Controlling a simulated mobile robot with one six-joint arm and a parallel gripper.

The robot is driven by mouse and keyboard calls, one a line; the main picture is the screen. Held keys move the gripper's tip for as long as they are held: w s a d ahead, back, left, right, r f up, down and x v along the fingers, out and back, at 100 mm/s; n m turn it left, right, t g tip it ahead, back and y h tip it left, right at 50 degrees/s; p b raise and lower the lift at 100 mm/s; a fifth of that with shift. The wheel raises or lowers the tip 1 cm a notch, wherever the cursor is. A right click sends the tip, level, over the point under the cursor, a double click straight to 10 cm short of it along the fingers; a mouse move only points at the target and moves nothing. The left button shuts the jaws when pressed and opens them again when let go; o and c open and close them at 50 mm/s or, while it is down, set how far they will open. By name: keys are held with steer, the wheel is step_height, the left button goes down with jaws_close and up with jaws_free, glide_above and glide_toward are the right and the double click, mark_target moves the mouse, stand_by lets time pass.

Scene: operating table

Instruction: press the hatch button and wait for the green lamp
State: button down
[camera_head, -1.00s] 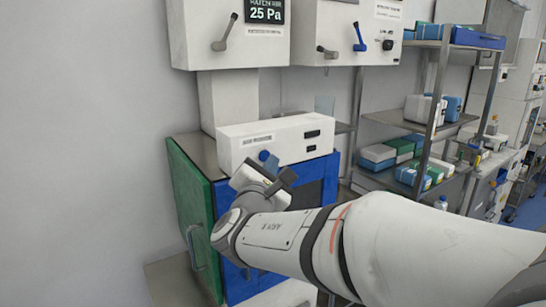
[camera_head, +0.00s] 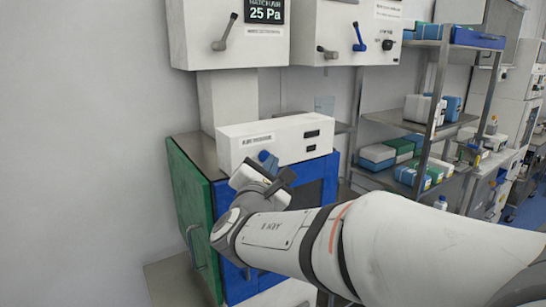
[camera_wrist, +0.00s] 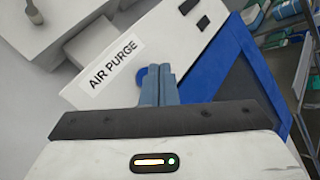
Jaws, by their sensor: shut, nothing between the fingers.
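A white control box (camera_head: 240,145) sits on top of the hatch cabinet. It bears a label, "AIR PURGE" in the wrist view (camera_wrist: 117,64). A round blue button (camera_wrist: 141,76) shows on its front, partly covered by my fingers. My gripper (camera_wrist: 159,74) is shut and empty, its blue-grey fingertips overlapping the button's edge; I cannot tell whether they touch it. In the head view my gripper (camera_head: 267,161) is at the box's lower front. Two small windows on the box's right (camera_head: 311,134) look dark, and no green light shows there.
The cabinet has a green door (camera_head: 187,205) with a handle on the left and a blue-framed front (camera_head: 325,185). Wall boxes with levers (camera_head: 228,45) hang above; a display reads 25 Pa. Metal shelves (camera_head: 400,122) with boxes stand right.

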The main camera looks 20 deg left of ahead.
steer(key=shift+w+a+f, duration=0.1)
steer(key=shift+w+a, duration=0.15)
steer(key=shift+a, duration=0.1)
steer(key=shift+w+a+b, duration=0.25)
steer(key=shift+b, duration=0.2)
stand_by(0.5)
steer(key=shift+s, duration=0.1)
steer(key=shift+s+d+b, duration=0.4)
steer(key=shift+d+b, duration=0.15)
steer(key=shift+b, duration=0.05)
steer(key=s+d+b, duration=0.2)
steer(key=s+d, duration=0.1)
steer(key=d, duration=0.1)
steer(key=shift+s, duration=0.15)
stand_by(0.4)
